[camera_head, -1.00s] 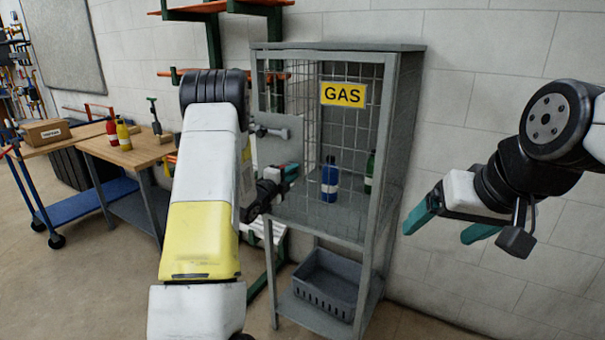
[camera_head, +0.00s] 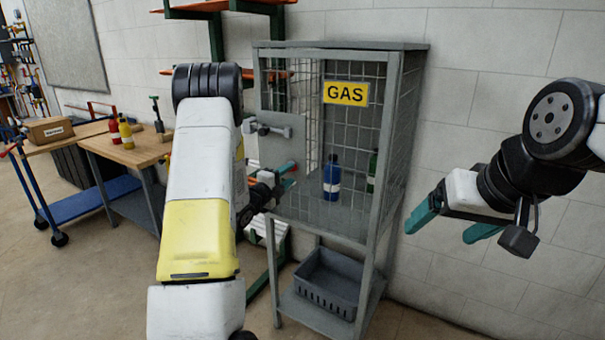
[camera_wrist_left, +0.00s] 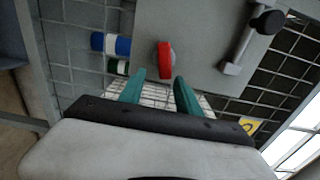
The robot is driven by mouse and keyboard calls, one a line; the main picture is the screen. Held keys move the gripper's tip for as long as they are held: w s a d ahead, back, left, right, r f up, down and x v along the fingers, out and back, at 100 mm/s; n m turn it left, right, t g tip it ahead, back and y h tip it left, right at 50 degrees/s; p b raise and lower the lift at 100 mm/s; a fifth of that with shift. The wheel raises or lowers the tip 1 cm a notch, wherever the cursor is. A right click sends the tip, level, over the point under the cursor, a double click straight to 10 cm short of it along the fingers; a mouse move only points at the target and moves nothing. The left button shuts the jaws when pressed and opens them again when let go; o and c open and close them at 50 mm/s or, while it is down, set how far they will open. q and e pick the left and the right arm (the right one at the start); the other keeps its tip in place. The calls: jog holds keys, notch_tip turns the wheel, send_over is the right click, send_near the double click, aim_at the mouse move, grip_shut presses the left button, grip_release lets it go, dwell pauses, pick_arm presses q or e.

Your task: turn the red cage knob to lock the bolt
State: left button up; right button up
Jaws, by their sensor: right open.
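The red knob (camera_wrist_left: 165,60) shows in the left wrist view on the grey plate (camera_wrist_left: 205,30) of the gas cage door. It is a narrow red grip, standing lengthwise in the picture. My left gripper (camera_wrist_left: 158,84) is open, its teal fingertips just short of the knob and on either side of its line. I cannot see contact. In the head view my left gripper (camera_head: 287,177) is at the door plate (camera_head: 277,152) and largely hides the knob. The bolt is not clearly visible. My right gripper (camera_head: 452,222) is open and empty, right of the cage.
A grey bar handle with a dark end (camera_head: 268,130) sticks out above the left gripper. The cage (camera_head: 391,150) holds a blue bottle (camera_head: 331,178) and a green one (camera_head: 371,170). A grey crate (camera_head: 327,284) sits on the shelf below. A wooden bench (camera_head: 137,150) stands left.

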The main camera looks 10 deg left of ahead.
pick_arm(q)
jog(key=shift+v, duration=2.25)
jog(key=o, duration=0.7)
jog(key=shift+a+n, duration=0.1)
jog(key=shift+n, duration=0.3)
jog(key=n, duration=0.3)
jog(key=shift+a+f+n, duration=0.1)
jog(key=shift+a+n, duration=0.15)
jog(key=shift+n, duration=0.15)
jog(key=w+n, duration=0.2)
jog(key=n, duration=0.3)
jog(key=w+n, duration=0.3)
jog(key=n, duration=0.3)
jog(key=w+d+n, duration=0.1)
jog(key=w+n, duration=0.1)
jog(key=n, duration=0.3)
jog(key=shift+w+r+n, duration=0.2)
jog(key=shift+w+n, duration=0.05)
jog(key=shift+n, duration=0.15)
